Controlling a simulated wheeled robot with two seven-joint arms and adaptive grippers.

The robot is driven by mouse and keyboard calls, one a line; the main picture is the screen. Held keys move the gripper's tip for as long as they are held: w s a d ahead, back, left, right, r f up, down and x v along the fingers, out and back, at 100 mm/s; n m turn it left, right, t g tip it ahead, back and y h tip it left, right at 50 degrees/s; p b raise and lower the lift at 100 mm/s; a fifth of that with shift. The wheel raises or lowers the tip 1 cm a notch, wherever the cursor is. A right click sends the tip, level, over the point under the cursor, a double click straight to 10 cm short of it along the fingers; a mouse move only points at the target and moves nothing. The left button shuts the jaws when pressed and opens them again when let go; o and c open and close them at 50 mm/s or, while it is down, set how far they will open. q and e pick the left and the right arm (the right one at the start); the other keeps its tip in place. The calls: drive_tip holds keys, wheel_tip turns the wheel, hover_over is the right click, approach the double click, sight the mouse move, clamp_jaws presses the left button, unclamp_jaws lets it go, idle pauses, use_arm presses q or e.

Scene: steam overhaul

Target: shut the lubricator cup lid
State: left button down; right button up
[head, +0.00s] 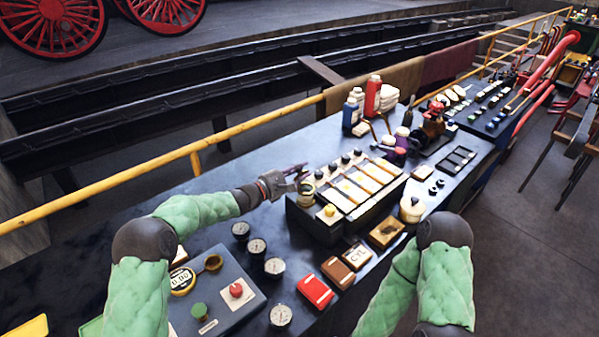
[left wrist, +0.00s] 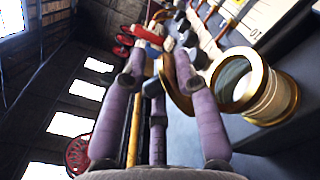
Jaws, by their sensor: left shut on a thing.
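The lubricator cup (left wrist: 258,88) is a brass cylinder with a wide rim and a dark greenish inside, seen at the right in the left wrist view. Its mouth is uncovered. A curved brass piece, which looks like its lid (left wrist: 175,92), stands up beside the rim between my fingers. My left gripper (left wrist: 160,62) is shut on this lid; the exact contact is partly hidden by the fingers. In the head view my left gripper (head: 297,178) is at the back left corner of the lubricator box, right by the small cup (head: 308,189). My right gripper is out of view.
The lubricator box (head: 345,195) has pale panels and a row of dark knobs (head: 333,167) along its back. Gauges (head: 274,267) and a control panel (head: 215,300) lie to the left. Bottles (head: 373,95) stand behind. A yellow rail (head: 240,128) runs along the bench's far side.

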use_arm(q)
drive_tip(key=c, duration=1.1)
unclamp_jaws()
drive_tip(key=shift+o, duration=0.2)
drive_tip(key=shift+a, duration=0.15)
drive_tip(key=v, duration=1.1)
drive_tip(key=shift+s+a, duration=0.25)
drive_tip(key=shift+a, duration=0.05)
